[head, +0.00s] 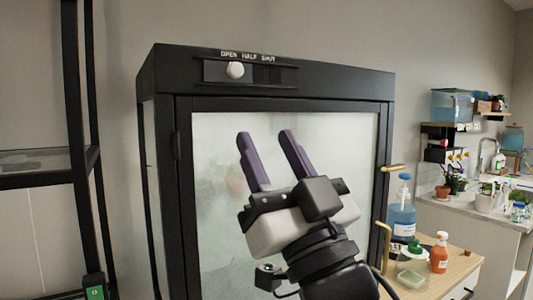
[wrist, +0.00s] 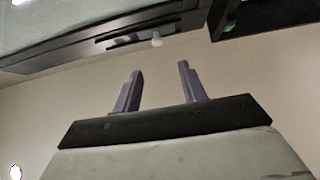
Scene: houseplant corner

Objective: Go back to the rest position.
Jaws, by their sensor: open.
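My gripper (head: 265,138) is raised in front of the glass door of a black-framed cabinet in the head view. Its two purple fingers point up and stand apart, with nothing between them. In the wrist view the gripper (wrist: 161,75) also shows open and empty against a plain wall. The fingers look clear of the cabinet, but the exact gap to the glass cannot be told.
The cabinet (head: 160,180) has a white slider knob (head: 236,70) under "OPEN HALF SHUT" and a brass handle (head: 393,168). A black shelf rack (head: 80,150) stands left. A wooden-topped table (head: 440,262) with bottles stands right, before a sink counter (head: 470,205).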

